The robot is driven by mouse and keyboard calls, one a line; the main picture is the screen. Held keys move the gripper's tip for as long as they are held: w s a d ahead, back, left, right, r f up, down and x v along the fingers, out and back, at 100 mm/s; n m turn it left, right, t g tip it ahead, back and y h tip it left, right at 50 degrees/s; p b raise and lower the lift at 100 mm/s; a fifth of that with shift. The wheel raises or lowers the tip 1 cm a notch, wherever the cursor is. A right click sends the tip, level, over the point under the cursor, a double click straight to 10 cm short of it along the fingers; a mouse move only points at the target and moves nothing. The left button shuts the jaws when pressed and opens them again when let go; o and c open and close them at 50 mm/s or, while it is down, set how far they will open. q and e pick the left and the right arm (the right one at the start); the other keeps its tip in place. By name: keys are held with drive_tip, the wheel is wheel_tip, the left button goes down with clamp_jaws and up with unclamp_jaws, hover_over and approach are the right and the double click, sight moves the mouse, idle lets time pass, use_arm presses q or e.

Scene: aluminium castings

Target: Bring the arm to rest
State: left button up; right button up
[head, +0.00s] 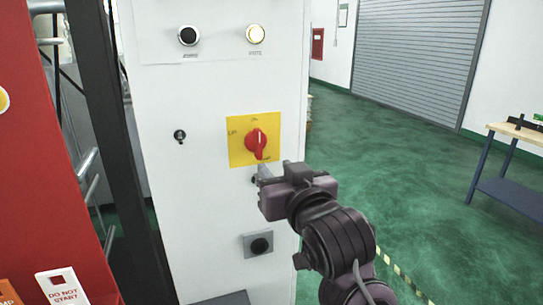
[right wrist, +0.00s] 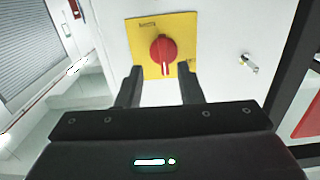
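My right gripper (head: 262,176) is in front of the white cabinet (head: 200,215), just below the red rotary knob (head: 256,142) on its yellow plate (head: 239,152). In the right wrist view the two fingers (right wrist: 160,88) are spread apart with nothing between them. The red knob (right wrist: 163,49) on the yellow plate (right wrist: 181,28) lies beyond the fingertips, and the gripper looks clear of it. The knob's white mark points to the lower part of the plate. My left gripper is not in view.
The cabinet carries a black button (head: 188,36), a lit button (head: 256,34), a keyhole (head: 180,136) and a lower black knob (head: 261,245). A red panel (head: 40,170) stands at the left. A workbench (head: 512,190) is at the right. The green floor (head: 400,160) between is clear.

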drive_tip(key=s+d+f+m+g+h, duration=0.15)
drive_tip(key=s+d+f+g, duration=0.3)
drive_tip(key=f, duration=0.75)
drive_tip(key=s+d+f+g+h, duration=0.25)
drive_tip(key=d+f, duration=0.25)
drive_tip(key=f, duration=0.7)
drive_tip(key=s+d+f+g+h, duration=0.1)
drive_tip(key=s+d+f+g, duration=0.25)
drive_tip(key=s+f, duration=0.4)
drive_tip(key=s+d+f+g, duration=0.3)
drive_tip(key=s+d+f, duration=0.1)
drive_tip(key=s+f, duration=0.35)
wheel_tip(320, 180, down, 27)
drive_tip(key=s+g, duration=0.1)
drive_tip(key=s, duration=0.1)
drive_tip(key=s+d+f+g, duration=0.1)
drive_tip(key=s+d+f, duration=0.2)
drive_tip(key=s+f, duration=1.6)
drive_tip(key=shift+s+f, duration=0.2)
drive_tip(key=shift+s, duration=0.4)
drive_tip(key=shift+n, duration=0.25)
